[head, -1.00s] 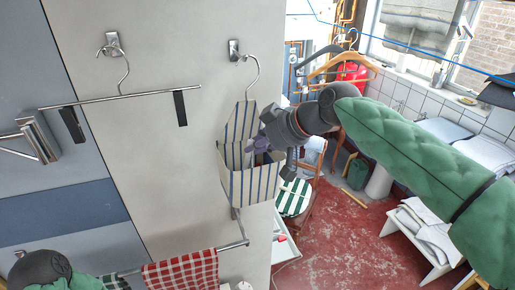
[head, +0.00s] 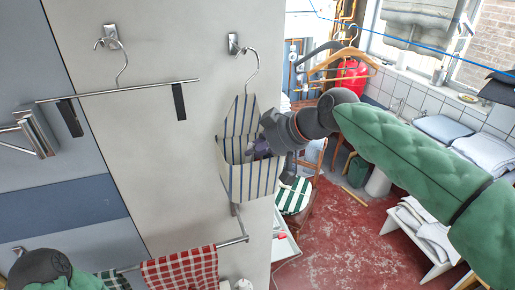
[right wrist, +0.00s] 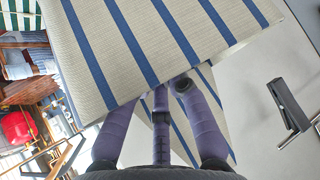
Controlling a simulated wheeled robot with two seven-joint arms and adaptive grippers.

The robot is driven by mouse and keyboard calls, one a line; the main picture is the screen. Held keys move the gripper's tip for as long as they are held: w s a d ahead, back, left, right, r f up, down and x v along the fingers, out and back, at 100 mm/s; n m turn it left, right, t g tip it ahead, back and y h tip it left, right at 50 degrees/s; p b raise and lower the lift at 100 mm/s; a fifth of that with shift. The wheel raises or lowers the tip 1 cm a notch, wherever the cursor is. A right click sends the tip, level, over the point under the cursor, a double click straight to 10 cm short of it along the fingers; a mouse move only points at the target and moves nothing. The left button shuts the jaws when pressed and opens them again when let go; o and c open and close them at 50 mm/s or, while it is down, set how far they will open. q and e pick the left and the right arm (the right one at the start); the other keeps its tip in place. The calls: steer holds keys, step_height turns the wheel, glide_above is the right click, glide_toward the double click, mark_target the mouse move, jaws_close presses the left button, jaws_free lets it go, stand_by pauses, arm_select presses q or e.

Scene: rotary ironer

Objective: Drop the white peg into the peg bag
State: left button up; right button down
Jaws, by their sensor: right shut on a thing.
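The peg bag (head: 250,180) is cream with blue stripes and hangs by a wire hanger from a wall hook. Its front pocket is open at the top. My right gripper (head: 262,150) reaches into this opening from the right. In the right wrist view its purple fingers (right wrist: 160,120) pass behind the striped front panel (right wrist: 130,45), which hides their tips. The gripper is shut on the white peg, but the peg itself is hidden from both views. My left arm shows only at the lower left, and its gripper is out of view.
A metal rail (head: 120,92) with black clips hangs left of the bag. A red checked cloth (head: 180,270) hangs on a bar below.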

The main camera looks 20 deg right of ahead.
steer(key=c, duration=1.2)
jaws_free()
steer(key=shift+r, duration=0.1)
steer(key=v, duration=1.3)
steer(key=shift+w+a+r, duration=0.2)
steer(key=shift+w+r, duration=0.05)
steer(key=shift+r, duration=0.05)
